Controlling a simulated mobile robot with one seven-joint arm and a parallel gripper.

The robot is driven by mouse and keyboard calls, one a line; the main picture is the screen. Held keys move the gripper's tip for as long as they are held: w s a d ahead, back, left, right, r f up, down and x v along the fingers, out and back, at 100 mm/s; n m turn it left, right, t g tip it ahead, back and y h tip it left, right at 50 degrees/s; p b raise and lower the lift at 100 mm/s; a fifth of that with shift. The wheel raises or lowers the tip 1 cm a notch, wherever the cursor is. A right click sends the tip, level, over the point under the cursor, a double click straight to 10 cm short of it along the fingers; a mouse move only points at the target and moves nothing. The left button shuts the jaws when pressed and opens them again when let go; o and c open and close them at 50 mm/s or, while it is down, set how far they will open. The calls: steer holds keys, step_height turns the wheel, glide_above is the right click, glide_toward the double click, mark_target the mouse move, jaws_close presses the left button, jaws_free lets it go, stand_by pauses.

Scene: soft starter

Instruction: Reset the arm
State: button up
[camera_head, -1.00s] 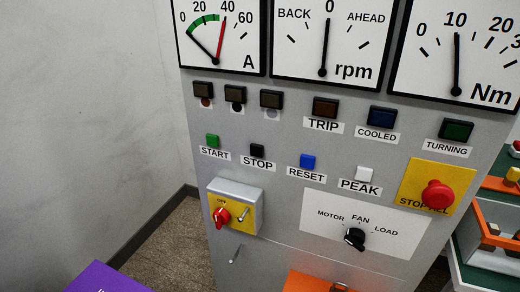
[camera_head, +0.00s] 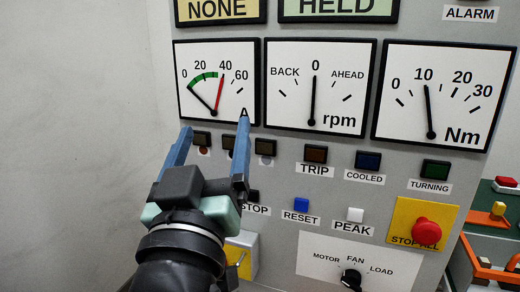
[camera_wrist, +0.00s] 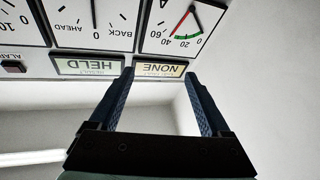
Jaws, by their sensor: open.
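My gripper (camera_head: 213,135) is in the head view at the left, in front of the grey panel. Its two blue fingers are spread apart with nothing between them. It hides the START button and most of the red-handled switch box (camera_head: 250,258). In the wrist view my gripper (camera_wrist: 158,82) is also open and empty. There the panel's upper part shows upside down, with the NONE display (camera_wrist: 160,70) beyond the fingers.
The panel carries the ampere (camera_head: 218,82), rpm (camera_head: 316,85) and Nm (camera_head: 437,95) meters. Below are the blue RESET button (camera_head: 301,204), white PEAK button (camera_head: 355,215) and red STOP ALL button (camera_head: 426,233). Bins (camera_head: 500,240) stand at the right. A bare wall lies left.

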steer(key=s+d+r+m+t+p, duration=0.1)
steer(key=s+d+r+t, duration=0.2)
steer(key=s+r, duration=0.4)
steer(key=s+d+r+m+t, duration=0.1)
steer(key=s+d+r+t, duration=0.3)
steer(key=r, duration=0.5)
step_height(320, 180, up, 16)
steer(key=a+g+p, duration=0.1)
steer(key=p, duration=1.6)
steer(key=shift+a+g+y+p, duration=0.15)
steer(key=shift+g+y+p, duration=0.15)
steer(key=shift+y, duration=0.1)
